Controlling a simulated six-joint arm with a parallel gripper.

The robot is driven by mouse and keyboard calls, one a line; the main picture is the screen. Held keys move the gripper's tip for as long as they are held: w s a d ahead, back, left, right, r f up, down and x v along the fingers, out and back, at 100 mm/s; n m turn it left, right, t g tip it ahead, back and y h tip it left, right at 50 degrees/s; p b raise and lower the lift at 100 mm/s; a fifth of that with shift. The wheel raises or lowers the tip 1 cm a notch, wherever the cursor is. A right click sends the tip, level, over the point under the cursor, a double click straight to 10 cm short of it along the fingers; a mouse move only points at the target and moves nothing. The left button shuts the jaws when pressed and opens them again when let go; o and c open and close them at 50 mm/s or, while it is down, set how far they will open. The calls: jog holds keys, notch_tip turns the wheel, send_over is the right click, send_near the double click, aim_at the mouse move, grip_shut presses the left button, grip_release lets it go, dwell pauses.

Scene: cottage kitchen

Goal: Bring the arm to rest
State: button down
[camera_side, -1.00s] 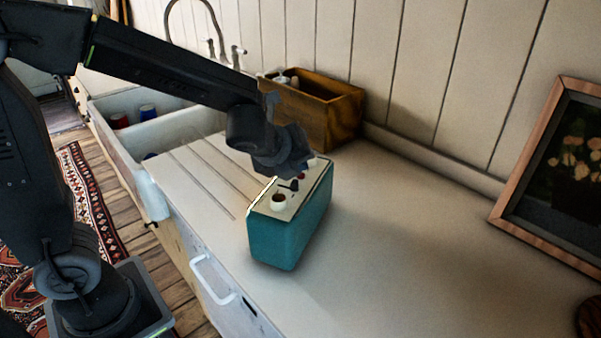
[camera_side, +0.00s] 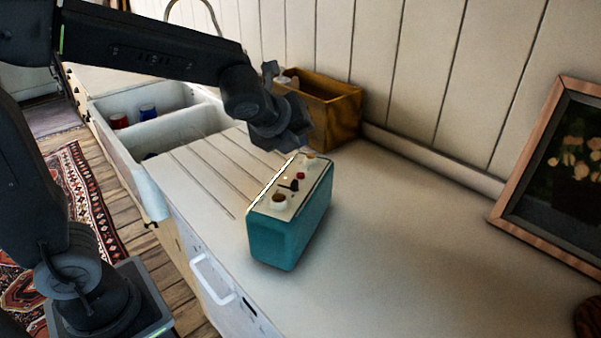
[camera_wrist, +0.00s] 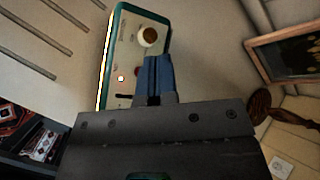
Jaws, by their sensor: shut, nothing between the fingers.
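My gripper (camera_side: 300,140) is shut and empty in the side view, above the far end of a teal box (camera_side: 290,232). The box has a cream top panel with a brown-topped knob (camera_side: 279,201), a dark lever (camera_side: 291,185), a red button (camera_side: 300,175) and another knob partly behind my gripper. In the wrist view my closed fingers (camera_wrist: 154,75) cover part of the panel.
A wooden crate (camera_side: 345,115) stands at the wall behind my gripper. A white sink (camera_side: 130,150) with cups is at the left. A framed picture (camera_side: 505,205) leans at the right. The white counter (camera_side: 400,250) right of the box is clear.

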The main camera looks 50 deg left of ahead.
jog(key=shift+r, duration=0.7)
jog(key=s+a+f+n+g+h, duration=0.1)
jog(key=s+f+n+g+h, duration=0.1)
jog(key=s+n, duration=1.8)
jog(key=n+g, duration=0.1)
jog(key=n, duration=0.3)
jog(key=shift+s+f+n, duration=0.15)
jog(key=shift+s+n, duration=0.05)
jog(key=shift+n, duration=0.1)
jog(key=shift+a, duration=0.1)
